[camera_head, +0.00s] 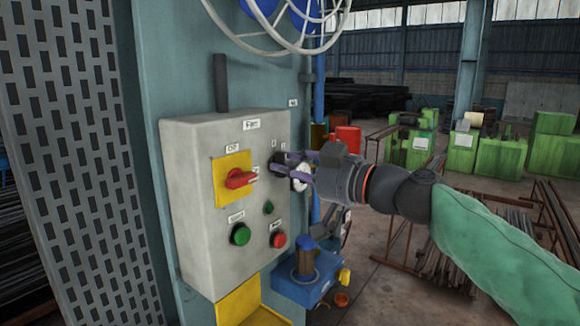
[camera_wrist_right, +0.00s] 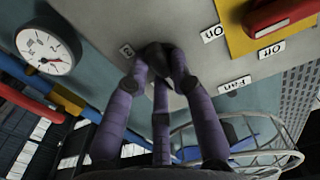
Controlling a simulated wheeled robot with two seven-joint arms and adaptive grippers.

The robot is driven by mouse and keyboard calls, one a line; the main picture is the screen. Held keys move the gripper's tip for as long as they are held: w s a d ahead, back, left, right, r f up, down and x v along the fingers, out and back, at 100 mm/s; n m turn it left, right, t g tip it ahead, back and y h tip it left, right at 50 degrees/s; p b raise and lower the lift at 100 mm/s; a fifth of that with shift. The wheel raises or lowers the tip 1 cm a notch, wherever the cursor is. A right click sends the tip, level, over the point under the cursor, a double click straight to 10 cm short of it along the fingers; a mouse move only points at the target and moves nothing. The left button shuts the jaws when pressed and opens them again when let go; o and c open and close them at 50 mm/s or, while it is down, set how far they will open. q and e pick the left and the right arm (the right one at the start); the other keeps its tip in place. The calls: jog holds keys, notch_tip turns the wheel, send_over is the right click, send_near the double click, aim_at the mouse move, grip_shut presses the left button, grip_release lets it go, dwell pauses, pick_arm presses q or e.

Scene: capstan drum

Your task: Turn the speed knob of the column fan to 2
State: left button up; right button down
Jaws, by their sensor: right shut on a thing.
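The grey control box (camera_head: 215,220) of the column fan hangs on the blue-green column, with a "Fan" label near its top. The small black speed knob (camera_wrist_right: 155,54) is at the box's upper right. My right gripper (camera_head: 287,166) reaches it from the right. In the right wrist view, the purple fingers (camera_wrist_right: 163,72) of this gripper are closed around the knob. A label (camera_wrist_right: 127,50) that seems to read 2 shows upside down beside the knob. The fingers cover much of the knob, so I cannot tell where its pointer stands. My left gripper is not in view.
A red switch (camera_head: 240,178) on a yellow plate, a green button (camera_head: 240,234) and a red button (camera_head: 278,240) are on the same box. A pressure gauge (camera_wrist_right: 47,48) and pipes are close beside the gripper. The caged fan (camera_head: 285,18) is above.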

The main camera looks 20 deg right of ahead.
jog(key=shift+m, duration=0.3)
jog(key=m, duration=0.8)
jog(key=m+b, duration=0.1)
jog(key=m, duration=0.8)
jog(key=shift+s+a+f, duration=0.15)
jog(key=shift+a+f, duration=0.05)
dwell(0.5)
jog(key=c, duration=1.1)
grip_release()
jog(key=shift+o, duration=0.2)
jog(key=v, duration=1.2)
